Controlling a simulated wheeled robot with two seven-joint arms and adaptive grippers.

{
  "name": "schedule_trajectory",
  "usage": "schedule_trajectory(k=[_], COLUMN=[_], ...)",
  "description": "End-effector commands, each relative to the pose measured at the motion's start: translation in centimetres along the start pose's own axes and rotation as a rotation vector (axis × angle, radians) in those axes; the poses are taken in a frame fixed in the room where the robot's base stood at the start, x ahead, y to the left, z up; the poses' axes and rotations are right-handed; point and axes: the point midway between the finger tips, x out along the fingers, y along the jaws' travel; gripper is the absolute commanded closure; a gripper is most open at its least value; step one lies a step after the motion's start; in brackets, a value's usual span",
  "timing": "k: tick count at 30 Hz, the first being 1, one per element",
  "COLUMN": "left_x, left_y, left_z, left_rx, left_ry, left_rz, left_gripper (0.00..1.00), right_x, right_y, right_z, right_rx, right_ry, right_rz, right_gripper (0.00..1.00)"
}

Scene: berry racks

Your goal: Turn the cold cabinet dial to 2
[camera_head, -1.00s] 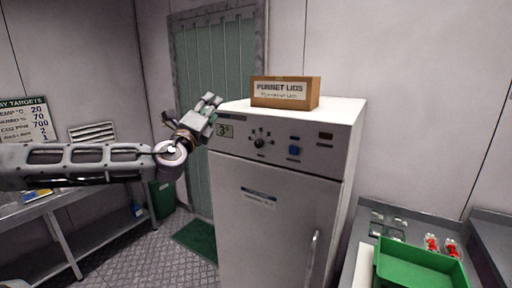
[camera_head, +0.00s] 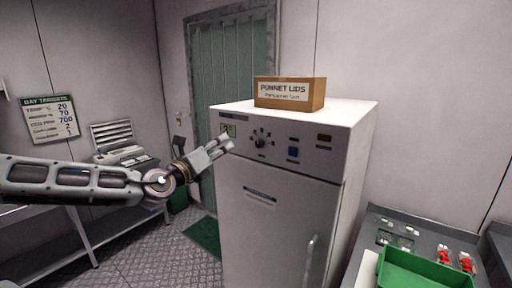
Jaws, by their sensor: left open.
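The cold cabinet (camera_head: 275,215) is a white upright unit with a grey control panel along its top front. The black dial (camera_head: 260,142) sits on the panel's left half, ringed by small marks; its pointer is too small to read. My left gripper (camera_head: 228,145) is open and empty, in front of the panel's left end and left of the dial, apart from the dial. My right gripper is not in view.
A cardboard box labelled punnet lids (camera_head: 290,93) stands on the cabinet. A green crate (camera_head: 425,270) and red berry punnets are on the bench at right. A targets sign (camera_head: 49,118) hangs on the left wall. The cabinet's door handle (camera_head: 309,258) is low on its front.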

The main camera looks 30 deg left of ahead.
Motion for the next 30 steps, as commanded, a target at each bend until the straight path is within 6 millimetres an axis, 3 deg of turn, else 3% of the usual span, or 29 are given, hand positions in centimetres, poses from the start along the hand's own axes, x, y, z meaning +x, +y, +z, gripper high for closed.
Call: schedule_trajectory(k=[18, 30], left_x=[-0.6, -0.6], left_y=[-1.8, -1.8], left_z=[-4.0, -4.2], left_rx=[0.285, 0.363], left_ry=[0.155, 0.164], left_rz=[-0.09, -0.1], left_gripper=[0.53, 0.53], right_x=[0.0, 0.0], right_y=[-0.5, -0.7], right_z=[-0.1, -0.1], right_rx=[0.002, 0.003], right_ry=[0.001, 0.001], right_rz=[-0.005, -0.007], right_gripper=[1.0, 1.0])
